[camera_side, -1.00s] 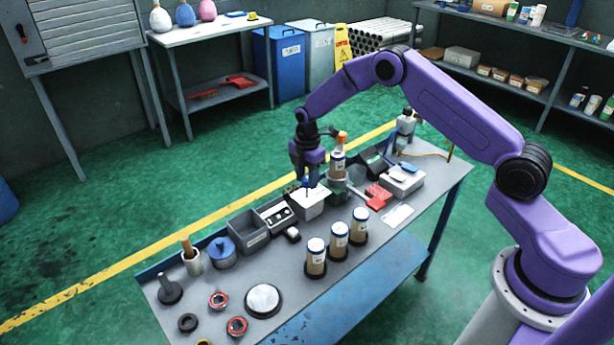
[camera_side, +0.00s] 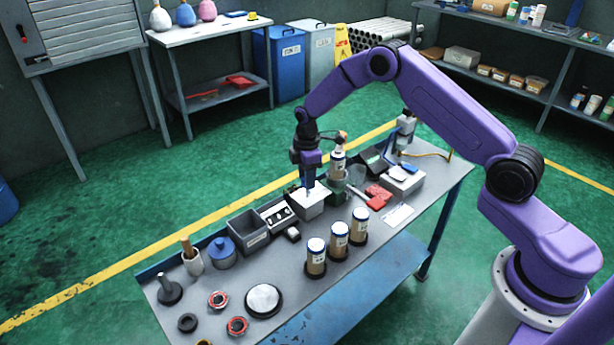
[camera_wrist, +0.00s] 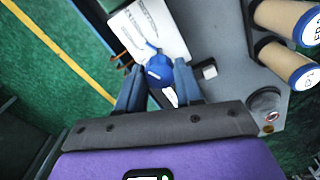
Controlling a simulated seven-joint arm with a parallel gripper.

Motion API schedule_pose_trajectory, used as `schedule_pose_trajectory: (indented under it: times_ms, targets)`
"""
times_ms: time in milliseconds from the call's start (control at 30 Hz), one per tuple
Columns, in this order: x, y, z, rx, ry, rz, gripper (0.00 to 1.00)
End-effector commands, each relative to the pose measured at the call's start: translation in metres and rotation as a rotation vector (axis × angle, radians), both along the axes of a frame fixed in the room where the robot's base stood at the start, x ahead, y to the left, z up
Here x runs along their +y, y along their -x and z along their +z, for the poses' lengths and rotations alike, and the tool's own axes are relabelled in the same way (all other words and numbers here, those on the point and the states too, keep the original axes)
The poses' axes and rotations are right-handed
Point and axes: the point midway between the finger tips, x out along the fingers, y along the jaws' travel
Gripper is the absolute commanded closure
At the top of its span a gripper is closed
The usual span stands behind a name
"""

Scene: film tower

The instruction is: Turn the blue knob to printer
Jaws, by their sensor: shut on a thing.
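The blue knob (camera_wrist: 159,72) stands up from a white-topped box in the wrist view, with a white mark on its near side. The box's pale top (camera_wrist: 150,28) carries small dark markings that I cannot read. My gripper (camera_wrist: 158,84) has one finger on each side of the knob and is shut on it. In the side view my gripper (camera_side: 308,187) points down onto the box (camera_side: 313,209), and its fingers mostly hide the knob there. I cannot read which position the knob points to.
Several blue-capped tan jars (camera_side: 338,241) stand in front. A grey bin (camera_side: 248,232) and a tray (camera_side: 277,214) lie to the left. Red parts (camera_side: 378,193) lie to the right.

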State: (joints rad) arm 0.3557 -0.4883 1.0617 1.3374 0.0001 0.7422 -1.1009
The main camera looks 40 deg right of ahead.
Motion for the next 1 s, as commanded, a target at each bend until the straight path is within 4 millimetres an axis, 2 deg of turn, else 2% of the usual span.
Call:
schedule_pose_trajectory:
  times_ms: [400,1000]
  targets:
    - [-0.001,0.0001,0.0007,0.001,0.001,-0.23,0.95]
    - [-0.0011,0.0003,0.0007,0.001,0.001,-0.275,0.95]
